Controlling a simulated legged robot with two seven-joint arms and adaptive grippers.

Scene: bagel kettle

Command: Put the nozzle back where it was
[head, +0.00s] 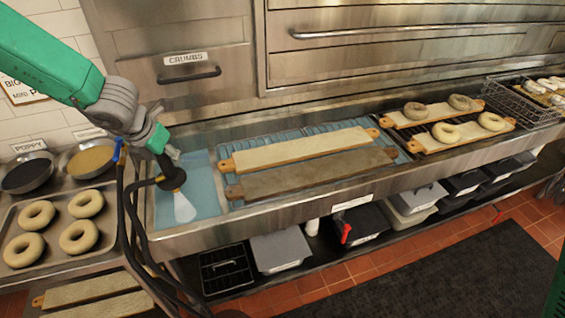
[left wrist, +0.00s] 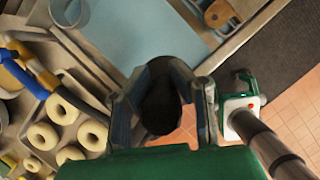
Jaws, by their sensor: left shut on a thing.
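The black nozzle (head: 172,180) is in my left gripper (head: 165,165), over the left end of the water-filled trough. A pale, whitish cone below it looks like spray. In the left wrist view, the nozzle (left wrist: 160,108) is a dark round shape between the fingers of my left gripper (left wrist: 161,82), which is shut on it. A black hose (head: 140,195) runs from the nozzle to the left and down. A blue-tipped upright fitting (head: 118,150) stands left of the nozzle, apart from it. My right gripper is not in view.
The metal trough (head: 290,205) holds two long boards (head: 305,148) at its middle. A tray (head: 106,240) of bagels and two seed bowls (head: 90,158) are at the left. Bagels on boards and a wire basket (head: 522,105) are at the right.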

